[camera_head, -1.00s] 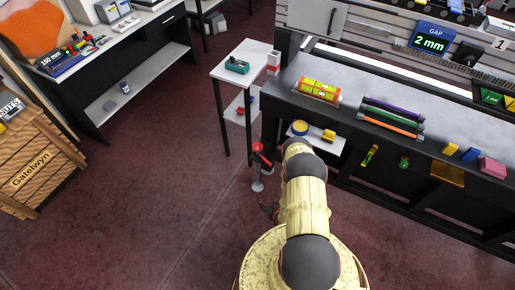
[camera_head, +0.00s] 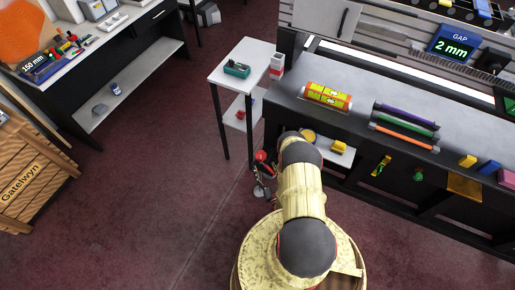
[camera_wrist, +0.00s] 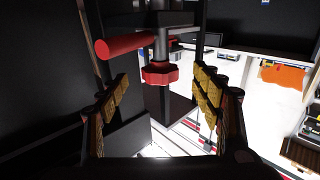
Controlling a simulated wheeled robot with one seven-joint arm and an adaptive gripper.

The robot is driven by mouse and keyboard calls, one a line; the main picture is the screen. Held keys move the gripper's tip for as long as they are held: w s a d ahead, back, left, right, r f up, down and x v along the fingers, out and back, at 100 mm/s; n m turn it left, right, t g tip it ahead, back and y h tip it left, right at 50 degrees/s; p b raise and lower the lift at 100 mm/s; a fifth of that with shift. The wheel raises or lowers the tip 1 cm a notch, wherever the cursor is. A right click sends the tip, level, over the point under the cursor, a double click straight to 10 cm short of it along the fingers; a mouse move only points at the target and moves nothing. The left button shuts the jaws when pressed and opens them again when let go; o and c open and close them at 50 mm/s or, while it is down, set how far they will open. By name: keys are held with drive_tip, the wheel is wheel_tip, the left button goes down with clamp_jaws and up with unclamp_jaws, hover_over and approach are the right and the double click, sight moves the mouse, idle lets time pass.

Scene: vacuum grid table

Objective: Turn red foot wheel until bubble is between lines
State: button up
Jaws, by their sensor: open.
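The red foot wheel (camera_wrist: 160,73) is a scalloped red knob on a dark vertical stem in the wrist view. A red bar (camera_wrist: 125,46) sticks out to the left just above it. In the head view red parts of the foot (camera_head: 260,156) show below the table's left end, left of my arm. My gripper (camera_wrist: 160,80) is open, with yellow-padded fingers left and right of the wheel in the picture; I see no contact. A red and yellow-green level (camera_head: 327,96) lies on the table (camera_head: 365,93); its bubble is too small to read.
A small white side table (camera_head: 228,57) holding a teal device (camera_head: 236,69) stands just left of the foot. Colored rods (camera_head: 405,125) lie on the table's front edge. A shelf with yellow items (camera_head: 338,147) is beside my arm. Open floor lies to the left.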

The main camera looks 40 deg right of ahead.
sight(261, 156)
drive_tip(key=shift+b+x, duration=0.9)
drive_tip(key=shift+x, duration=3.05)
drive_tip(key=c, duration=0.3)
drive_tip(key=c, duration=0.7)
drive_tip(key=shift+c, duration=0.8)
